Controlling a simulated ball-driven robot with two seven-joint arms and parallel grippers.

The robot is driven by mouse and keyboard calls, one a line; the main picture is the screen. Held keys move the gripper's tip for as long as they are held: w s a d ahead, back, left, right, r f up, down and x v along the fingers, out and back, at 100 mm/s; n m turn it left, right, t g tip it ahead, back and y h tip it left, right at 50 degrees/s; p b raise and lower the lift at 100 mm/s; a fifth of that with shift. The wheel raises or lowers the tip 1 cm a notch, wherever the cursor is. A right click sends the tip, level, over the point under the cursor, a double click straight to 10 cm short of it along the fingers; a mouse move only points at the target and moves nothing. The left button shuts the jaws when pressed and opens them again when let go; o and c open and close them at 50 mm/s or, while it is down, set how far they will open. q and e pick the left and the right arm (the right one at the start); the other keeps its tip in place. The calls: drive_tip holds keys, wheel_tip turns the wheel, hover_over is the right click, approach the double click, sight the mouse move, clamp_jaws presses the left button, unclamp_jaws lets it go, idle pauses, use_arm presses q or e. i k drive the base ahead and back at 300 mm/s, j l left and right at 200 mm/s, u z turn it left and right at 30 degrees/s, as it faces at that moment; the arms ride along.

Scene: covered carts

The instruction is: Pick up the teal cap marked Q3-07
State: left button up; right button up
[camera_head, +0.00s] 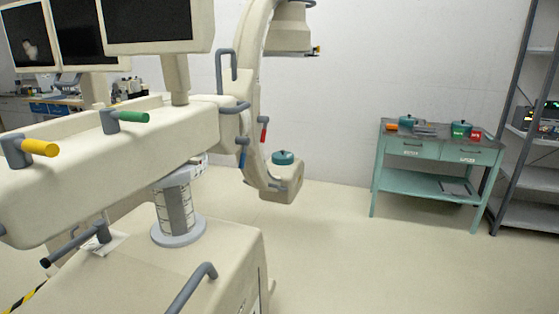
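Several teal, cap-like round items show, all small and far off. One teal cap (283,157) sits on the low end of the big C-shaped arm. Another teal item (408,120) stands at the back of the green table (437,188). A third teal item (460,128) stands farther right on that table. No marking on any of them is legible, so I cannot tell which is Q3-07. Neither of my grippers is in view.
A large cream machine (120,170) with monitors (158,22) and coloured handles fills the left and near foreground. Its C-shaped arm (252,110) stands behind. Orange and red items lie on the table. A grey shelf rack (525,150) stands right. The floor (370,265) at centre right is clear.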

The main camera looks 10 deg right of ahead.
sight(282, 158)
drive_tip(key=i+l+z, duration=0.4)
drive_tip(key=i+l, duration=0.4)
drive_tip(key=l, duration=0.25)
drive_tip(key=i+l+z, duration=0.45)
drive_tip(key=i+l, duration=0.35)
drive_tip(key=i, duration=0.15)
drive_tip(key=i+u, duration=0.15)
drive_tip(key=i, duration=0.55)
drive_tip(key=i+l+u, duration=0.1)
drive_tip(key=i, duration=0.55)
drive_tip(key=i+l+u, duration=0.15)
drive_tip(key=i, duration=0.55)
drive_tip(key=i+u, duration=0.7)
drive_tip(key=u, duration=0.15)
drive_tip(key=i+l+u, duration=0.25)
drive_tip(key=u, duration=0.15)
drive_tip(key=i+l+u, duration=0.45)
drive_tip(key=k+j, duration=0.05)
drive_tip(key=j, duration=0.05)
